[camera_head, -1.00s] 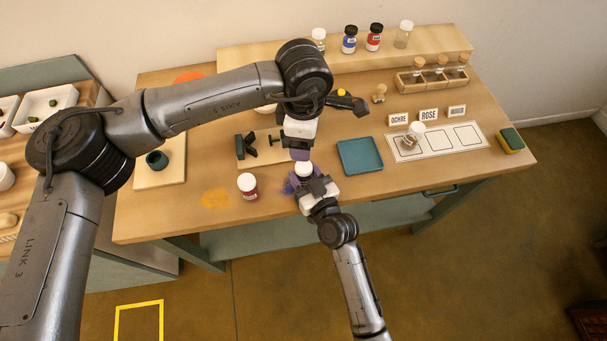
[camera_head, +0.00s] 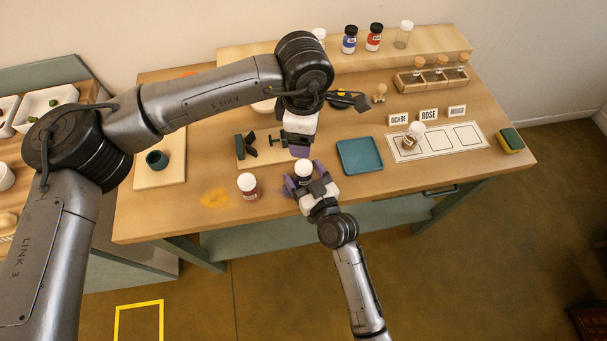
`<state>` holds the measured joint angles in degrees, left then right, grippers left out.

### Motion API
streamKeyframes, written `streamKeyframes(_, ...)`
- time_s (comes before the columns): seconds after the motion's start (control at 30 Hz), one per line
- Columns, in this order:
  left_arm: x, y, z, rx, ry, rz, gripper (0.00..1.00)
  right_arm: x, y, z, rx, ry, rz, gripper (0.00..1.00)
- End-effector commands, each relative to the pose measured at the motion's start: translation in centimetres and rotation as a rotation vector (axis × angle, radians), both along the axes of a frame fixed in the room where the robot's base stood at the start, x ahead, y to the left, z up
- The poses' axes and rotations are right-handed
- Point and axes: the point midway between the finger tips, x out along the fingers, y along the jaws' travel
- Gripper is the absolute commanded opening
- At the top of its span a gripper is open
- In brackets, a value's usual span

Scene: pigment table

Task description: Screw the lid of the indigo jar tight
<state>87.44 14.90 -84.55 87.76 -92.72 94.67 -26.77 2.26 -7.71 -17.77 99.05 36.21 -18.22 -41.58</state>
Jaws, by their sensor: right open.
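A small jar with a white lid and a dark body (camera_head: 303,170) stands near the front of the table; I take it for the indigo jar. Its lid is on, but I cannot tell how tight. My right gripper (camera_head: 305,178) is open, with its purple-padded fingers on either side of the jar's body. My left gripper (camera_head: 300,152) points down just behind and above the lid, seemingly apart from it. Its jaws are too small and overlapped to tell open from shut.
A maroon jar with a white lid (camera_head: 248,186) stands close to the left. A teal tray (camera_head: 360,156) lies to the right, and a board with a dark clamp (camera_head: 247,148) behind left. Ochre powder (camera_head: 214,198) marks the front left. A tilted jar (camera_head: 412,136) is on the marked mat.

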Motion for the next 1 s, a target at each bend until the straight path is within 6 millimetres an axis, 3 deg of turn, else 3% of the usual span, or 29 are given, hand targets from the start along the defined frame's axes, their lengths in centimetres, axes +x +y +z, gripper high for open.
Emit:
streamKeyframes(0.23,0.0,0.0,0.3,0.0,0.0,0.0,0.72,-1.3,-0.8,0.0,-0.002,0.001,-0.001,0.77)
streamKeyframes(0.7,0.0,0.0,1.4,0.0,0.0,0.0,0.72,-9.1,-5.0,0.0,-0.004,0.0,0.001,0.77)
streamKeyframes(1.0,0.0,0.0,1.7,0.0,0.0,0.0,0.72,-11.7,-6.5,0.0,0.0,0.0,0.001,0.77)
